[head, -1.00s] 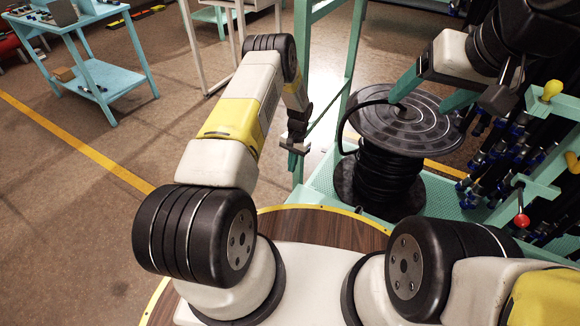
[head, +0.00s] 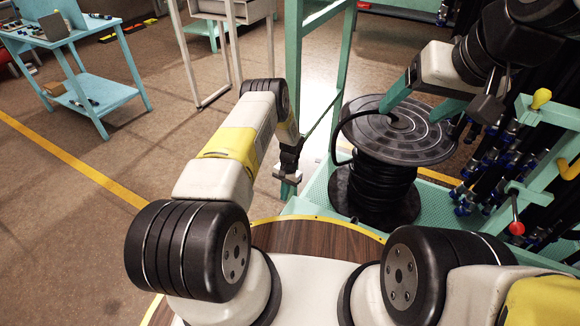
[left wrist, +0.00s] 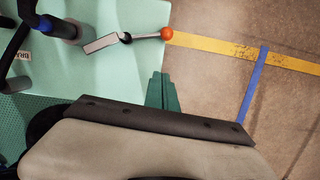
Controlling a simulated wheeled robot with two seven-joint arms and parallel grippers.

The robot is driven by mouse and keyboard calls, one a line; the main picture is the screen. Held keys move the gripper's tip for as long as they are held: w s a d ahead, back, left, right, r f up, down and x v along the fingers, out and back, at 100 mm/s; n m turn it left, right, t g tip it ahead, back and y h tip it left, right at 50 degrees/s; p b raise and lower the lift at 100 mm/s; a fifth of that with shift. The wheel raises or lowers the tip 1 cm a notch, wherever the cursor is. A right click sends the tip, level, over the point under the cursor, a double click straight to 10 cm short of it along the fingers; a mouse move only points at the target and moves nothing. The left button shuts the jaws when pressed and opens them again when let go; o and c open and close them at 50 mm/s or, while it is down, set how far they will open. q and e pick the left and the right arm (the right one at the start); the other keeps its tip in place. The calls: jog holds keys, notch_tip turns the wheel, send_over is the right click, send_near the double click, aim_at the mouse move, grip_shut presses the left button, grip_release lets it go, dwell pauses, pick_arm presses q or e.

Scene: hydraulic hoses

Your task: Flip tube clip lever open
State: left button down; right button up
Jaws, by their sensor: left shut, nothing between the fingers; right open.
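My left gripper (head: 289,188) points down beside the turquoise cart frame in the head view. Its green fingers (left wrist: 163,92) are closed together and empty in the left wrist view. A grey clip (left wrist: 101,43) with a dark lever ending in an orange ball knob (left wrist: 166,34) lies beyond the fingertips, apart from them. The lever points right, towards the panel's edge. I cannot make this clip out in the head view. My right gripper (head: 422,102) is open and empty over the hose reel (head: 398,130), its green fingers spread.
A turquoise panel (left wrist: 125,80) lies behind the clip, with dark hoses at its left. In the head view, a rack with a red-knobbed lever (head: 516,228) and a yellow knob (head: 541,98) stands at the right. A turquoise table (head: 108,90) stands far left, with open floor between.

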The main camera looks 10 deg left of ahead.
pick_arm(q)
jog(key=x, duration=0.5)
jog(key=shift+s, duration=0.1)
jog(key=shift+s+a+f, duration=0.15)
jog(key=shift+s+a, duration=0.25)
jog(key=shift+s, duration=0.45)
jog(key=shift+s+a+f, duration=0.1)
jog(key=shift+s+a, duration=0.3)
jog(key=shift+s, duration=0.45)
